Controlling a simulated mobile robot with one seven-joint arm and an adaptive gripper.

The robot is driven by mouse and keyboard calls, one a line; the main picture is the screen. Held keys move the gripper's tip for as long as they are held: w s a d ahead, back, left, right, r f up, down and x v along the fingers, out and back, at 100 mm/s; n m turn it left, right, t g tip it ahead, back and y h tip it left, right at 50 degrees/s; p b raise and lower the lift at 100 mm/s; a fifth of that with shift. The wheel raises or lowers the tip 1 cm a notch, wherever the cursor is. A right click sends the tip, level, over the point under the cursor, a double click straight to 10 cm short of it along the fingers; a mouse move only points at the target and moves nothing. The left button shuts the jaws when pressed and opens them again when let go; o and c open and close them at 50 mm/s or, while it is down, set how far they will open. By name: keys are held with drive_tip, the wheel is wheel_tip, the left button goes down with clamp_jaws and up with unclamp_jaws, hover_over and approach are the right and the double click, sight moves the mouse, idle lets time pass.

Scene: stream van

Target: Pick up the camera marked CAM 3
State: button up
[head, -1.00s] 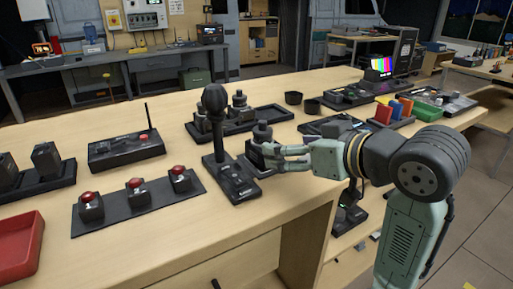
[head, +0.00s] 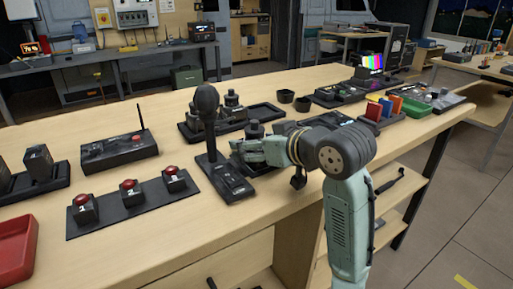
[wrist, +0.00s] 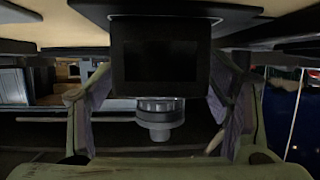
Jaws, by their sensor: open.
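A small dark block with a ringed knob on top (head: 255,129) stands on the light wood table, mostly hidden behind my gripper (head: 246,152). In the wrist view a black block with a dark blank face (wrist: 160,55) and a ringed grey knob (wrist: 158,118) lies between my two fingers. The wrist picture looks upside down. My gripper (wrist: 160,95) is open, one finger on each side of the block; I cannot tell whether they touch it. Similar knobbed blocks (head: 232,103) stand in a black tray behind. No CAM 3 marking is readable.
Red-button boxes (head: 129,193) on a dark mat and a radio-like box (head: 119,152) are further left. Coloured cards (head: 383,107) stand to the right.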

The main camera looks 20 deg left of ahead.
drive_tip(key=shift+c, duration=0.6)
clamp_jaws()
idle(0.3)
